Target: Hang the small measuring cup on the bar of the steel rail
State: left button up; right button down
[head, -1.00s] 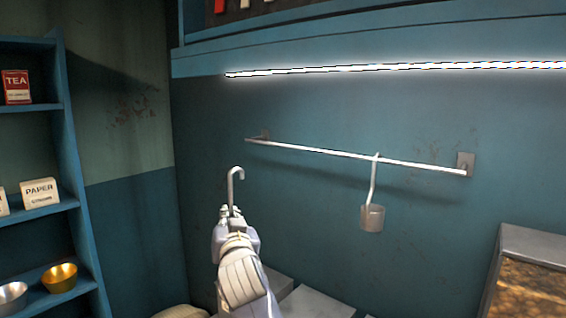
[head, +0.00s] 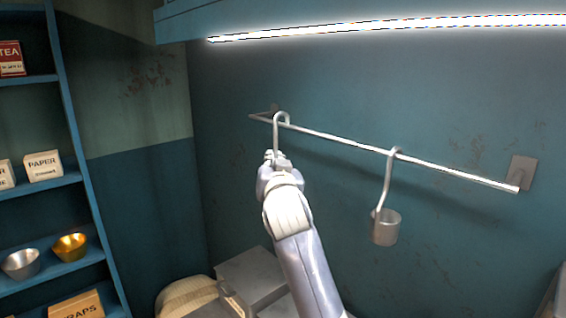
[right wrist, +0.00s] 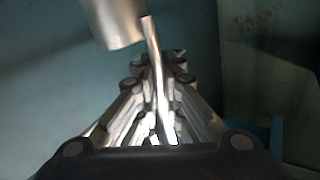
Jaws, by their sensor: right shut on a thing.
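My right gripper (head: 272,160) is shut on the handle of the small measuring cup. The handle's hooked end (head: 282,117) stands up above the gripper and overlaps the left part of the steel rail's bar (head: 335,137); I cannot tell whether it is over the bar or in front of it. In the right wrist view the handle (right wrist: 153,50) runs between the fingers, with the grey metal cup (right wrist: 112,22) beyond them. The cup body is hidden in the head view. My left gripper is not in view.
Another metal cup (head: 386,228) hangs by its hook on the bar, right of my gripper. The bar between them is free. A blue shelf (head: 75,180) with boxes and bowls stands left. Grey boxes (head: 250,277) lie below the rail.

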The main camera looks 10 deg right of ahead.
jog(key=shift+r, duration=0.15)
jog(key=shift+d, duration=0.1)
jog(key=w+d, duration=0.2)
jog(key=d, duration=0.1)
jog(key=shift+f, duration=0.2)
jog(key=shift+w+d+f+b, duration=0.5)
jog(key=shift+w+d+f, duration=0.15)
jog(key=shift+d+f, duration=0.3)
jog(key=shift+w+d+f+b, duration=0.45)
jog(key=shift+w+d+f, duration=0.15)
jog(key=shift+d+f, duration=0.35)
jog(key=c, duration=1.7)
grip_release()
